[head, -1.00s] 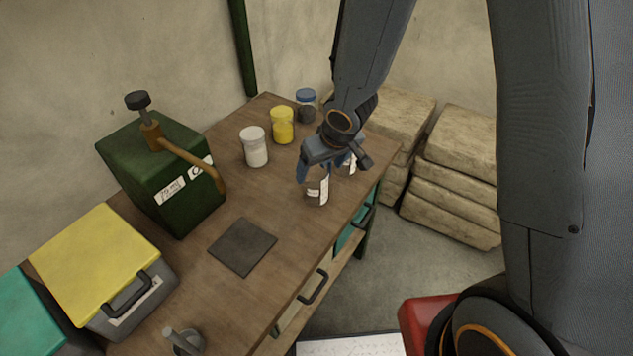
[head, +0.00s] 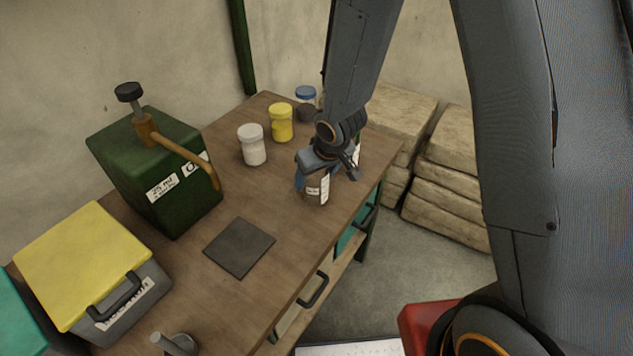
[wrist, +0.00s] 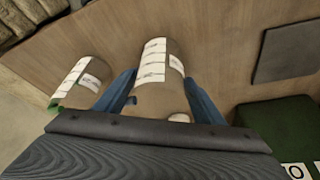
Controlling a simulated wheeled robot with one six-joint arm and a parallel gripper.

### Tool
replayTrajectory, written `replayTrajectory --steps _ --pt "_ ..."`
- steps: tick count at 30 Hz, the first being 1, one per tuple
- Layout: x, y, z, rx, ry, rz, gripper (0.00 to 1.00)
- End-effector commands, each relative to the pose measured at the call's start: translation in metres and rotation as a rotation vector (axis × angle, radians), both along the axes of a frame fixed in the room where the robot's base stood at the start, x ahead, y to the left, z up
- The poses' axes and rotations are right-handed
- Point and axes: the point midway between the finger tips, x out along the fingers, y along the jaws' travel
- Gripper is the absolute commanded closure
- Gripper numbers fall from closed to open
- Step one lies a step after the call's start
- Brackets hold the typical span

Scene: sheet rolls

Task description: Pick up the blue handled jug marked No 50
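A grey-brown jug (head: 314,194) with a white label stands near the right edge of the bench. In the wrist view the jug (wrist: 158,95) sits between the two blue fingers of my gripper (wrist: 163,88). The fingers are apart on either side of it, with a gap showing on the left. A small blue piece shows at its left side, perhaps its handle. The label is too small to read, so I cannot confirm No 50. In the head view my gripper (head: 322,180) is low over the jug and hides its top.
A similar labelled container (wrist: 82,80) with a green part stands close beside the jug. A white jar (head: 252,146), a yellow jar (head: 281,123) and a blue-lidded jar (head: 306,97) stand behind. A dark mat (head: 239,248) and green press (head: 155,170) are left.

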Motion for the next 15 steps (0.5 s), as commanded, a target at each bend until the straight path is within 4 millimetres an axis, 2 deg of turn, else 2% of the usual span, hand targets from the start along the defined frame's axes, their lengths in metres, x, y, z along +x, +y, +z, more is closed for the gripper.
replayTrajectory --steps 1,5,15 --pt "0.0000 -0.0002 0.0001 0.000 0.000 0.000 0.46" --pt "0.0000 -0.0005 0.0000 0.000 0.000 -0.001 0.68" --pt "0.0000 -0.0003 0.0072 0.000 -0.001 0.000 0.68"
